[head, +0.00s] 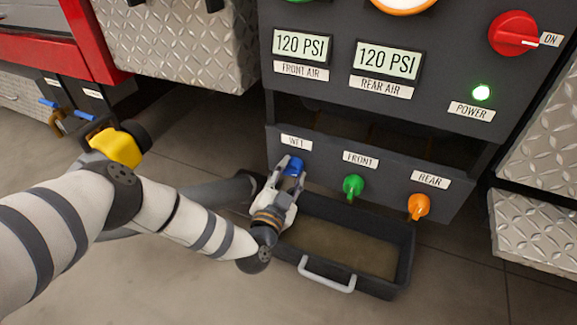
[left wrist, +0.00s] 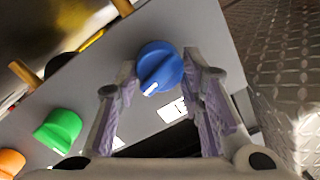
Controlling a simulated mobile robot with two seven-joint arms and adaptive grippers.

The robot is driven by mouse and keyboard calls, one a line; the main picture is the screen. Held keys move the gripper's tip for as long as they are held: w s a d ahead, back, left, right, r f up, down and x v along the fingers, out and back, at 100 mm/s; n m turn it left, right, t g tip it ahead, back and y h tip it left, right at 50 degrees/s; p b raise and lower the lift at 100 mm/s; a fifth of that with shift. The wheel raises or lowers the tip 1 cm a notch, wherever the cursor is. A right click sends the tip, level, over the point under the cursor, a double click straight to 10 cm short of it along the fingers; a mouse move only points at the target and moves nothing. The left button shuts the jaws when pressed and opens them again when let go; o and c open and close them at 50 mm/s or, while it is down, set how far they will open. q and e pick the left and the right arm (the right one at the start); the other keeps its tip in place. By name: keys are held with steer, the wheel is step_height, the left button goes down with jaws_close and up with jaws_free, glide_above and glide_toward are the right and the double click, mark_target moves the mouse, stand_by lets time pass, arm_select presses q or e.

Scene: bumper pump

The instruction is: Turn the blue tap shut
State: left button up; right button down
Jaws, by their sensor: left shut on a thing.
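The blue tap (head: 294,166) sits under the WET label at the left of the dark lower panel (head: 328,170). My left gripper (head: 288,174) reaches it from the front and below, with its fingers on both sides of the tap. In the left wrist view the blue tap (left wrist: 161,68) shows as a round knob with a white mark on its front. The fingers of my left gripper (left wrist: 159,80) flank it there, shut on it. Part of the tap is hidden by the fingers in the head view. My right gripper is not in view.
A green tap (head: 353,186) under FRONT and an orange tap (head: 418,206) under REAR sit to the right. A dark tray (head: 404,262) with a light handle (head: 327,275) stands below. Above are two 120 PSI displays, a red switch (head: 513,34) and a lit green lamp (head: 481,92).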

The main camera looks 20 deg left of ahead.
arm_select(q)
steer(key=shift+w+r+n+p, duration=0.1)
steer(key=shift+r+n+p, duration=0.3)
steer(key=shift+r+n, duration=0.15)
steer(key=shift+f+n, duration=0.25)
steer(key=shift+n, duration=0.6)
steer(key=n, duration=0.3)
steer(key=shift+a+f+p, duration=0.1)
steer(key=shift+p, duration=0.25)
steer(key=n+h, duration=0.1)
steer(key=n, duration=0.3)
steer(key=shift+n+g, duration=0.3)
steer(key=shift+g, duration=0.1)
steer(key=shift+a+f+n+h, duration=0.1)
steer(key=shift+n+h, duration=0.2)
steer(key=shift+n, duration=1.7)
steer(key=o, duration=1.1)
steer(key=shift+o, duration=0.2)
